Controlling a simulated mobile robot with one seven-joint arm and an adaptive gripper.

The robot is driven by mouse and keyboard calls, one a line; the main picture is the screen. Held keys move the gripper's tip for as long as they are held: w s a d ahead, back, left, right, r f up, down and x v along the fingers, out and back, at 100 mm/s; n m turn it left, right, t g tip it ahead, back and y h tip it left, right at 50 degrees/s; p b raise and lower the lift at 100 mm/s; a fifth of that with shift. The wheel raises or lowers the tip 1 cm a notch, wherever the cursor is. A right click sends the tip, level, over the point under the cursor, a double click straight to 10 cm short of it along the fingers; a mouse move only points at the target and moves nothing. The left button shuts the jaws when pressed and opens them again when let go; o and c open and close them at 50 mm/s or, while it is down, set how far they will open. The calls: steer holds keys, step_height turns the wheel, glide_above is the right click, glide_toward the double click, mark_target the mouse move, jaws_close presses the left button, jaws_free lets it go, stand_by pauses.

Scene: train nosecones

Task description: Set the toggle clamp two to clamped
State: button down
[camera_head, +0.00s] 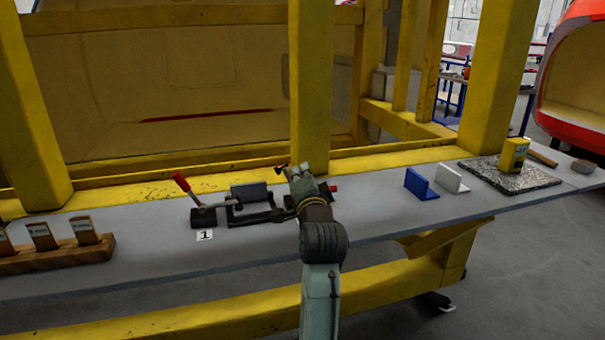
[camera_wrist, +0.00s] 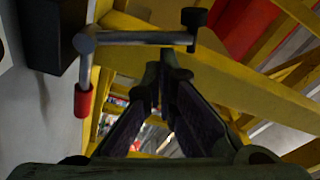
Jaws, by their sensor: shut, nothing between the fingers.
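The shelf holds a toggle clamp beside a label "1"; its red handle (camera_head: 182,183) is tilted up to the left. A second clamp on its right is mostly hidden behind my arm; a red tip (camera_head: 332,188) shows just right of my wrist. In the wrist view, a metal clamp arm (camera_wrist: 135,38) with a black end pad (camera_wrist: 194,17) and a red grip (camera_wrist: 82,100) lies close beyond my fingers. I cannot tell surely which clamp it belongs to. My gripper (camera_head: 287,170) is shut and empty; its fingertips (camera_wrist: 160,68) are below the metal arm in the picture, with no clear contact.
A dark block (camera_head: 249,192) sits between the clamps. A wooden rack (camera_head: 60,256) stands at left. Blue (camera_head: 420,184) and white (camera_head: 450,178) angle pieces and a yellow box (camera_head: 514,154) on a speckled slab (camera_head: 500,176) stand at right. A yellow post (camera_head: 311,80) rises behind my gripper.

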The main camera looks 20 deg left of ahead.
mark_target(286, 175)
steer(key=shift+s+a+n+b, duration=0.3)
steer(key=shift+a+n, duration=0.2)
steer(key=shift+n, duration=0.4)
steer(key=shift+s+a+f+n, duration=0.15)
steer(key=shift+a+n, duration=0.1)
steer(key=shift+n, duration=0.25)
steer(key=n, duration=0.1)
steer(key=s+a+n+b, duration=0.1)
steer(key=n, duration=0.1)
steer(key=shift+a+f+y, duration=0.2)
steer(key=shift+a+y, duration=0.05)
steer(key=shift+y, duration=0.15)
steer(key=shift+s+a+f+n, duration=0.1)
steer(key=shift+a+n, duration=0.15)
steer(key=shift+n, duration=0.15)
steer(key=shift+a, duration=0.1)
